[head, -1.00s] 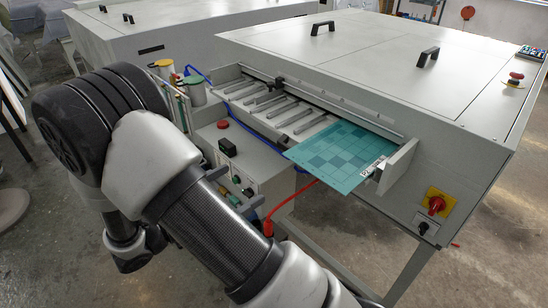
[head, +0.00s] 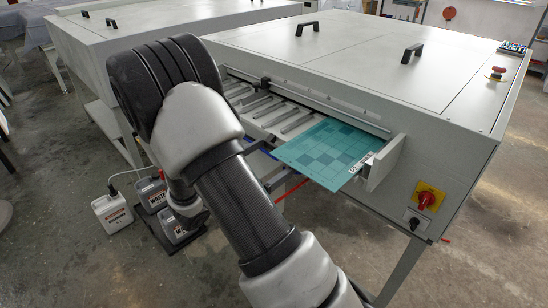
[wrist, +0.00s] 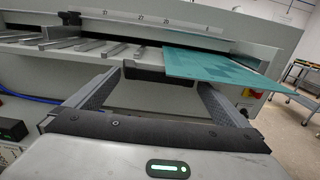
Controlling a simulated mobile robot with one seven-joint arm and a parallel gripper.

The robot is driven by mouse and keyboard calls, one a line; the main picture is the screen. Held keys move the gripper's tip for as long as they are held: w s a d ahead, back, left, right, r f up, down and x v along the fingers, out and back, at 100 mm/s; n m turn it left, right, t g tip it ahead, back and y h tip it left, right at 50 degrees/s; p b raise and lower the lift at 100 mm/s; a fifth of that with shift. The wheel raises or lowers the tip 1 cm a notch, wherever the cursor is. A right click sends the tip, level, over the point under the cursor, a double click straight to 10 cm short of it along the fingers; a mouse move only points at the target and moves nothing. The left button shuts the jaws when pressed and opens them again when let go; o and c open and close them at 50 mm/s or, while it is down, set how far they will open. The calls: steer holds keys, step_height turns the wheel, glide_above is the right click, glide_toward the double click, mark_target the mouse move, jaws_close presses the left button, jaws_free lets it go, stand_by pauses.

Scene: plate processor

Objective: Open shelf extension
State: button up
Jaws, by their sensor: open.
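The feed shelf (head: 247,103) is a light grey ledge with several slanted bars on the front of the processor; it also shows in the wrist view (wrist: 112,50). A dark handle-like piece (wrist: 143,72) sits under its front edge, in the wrist view. My gripper (wrist: 160,76) is open, with one finger on each side of this piece. I cannot tell whether the fingers touch it. In the head view my arm hides most of the gripper. A teal plate (head: 322,150) lies on the right of the shelf and overhangs its front edge, above my right finger.
The grey processor (head: 350,60) fills the right side. An upright side plate (head: 385,165) closes the shelf's right end. A red and yellow switch (head: 427,198) is on the front face. The floor at lower right is clear.

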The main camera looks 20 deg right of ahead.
steer(key=shift+w+d, duration=0.15)
steer(key=shift+d, duration=0.25)
steer(key=c, duration=1.1)
steer(key=p+v, duration=0.2)
steer(key=v, duration=0.8)
steer(key=shift+a, duration=0.2)
steer(key=o, duration=1.1)
steer(key=p+v, duration=0.1)
steer(key=v, duration=1.6)
steer(key=shift+a, duration=0.2)
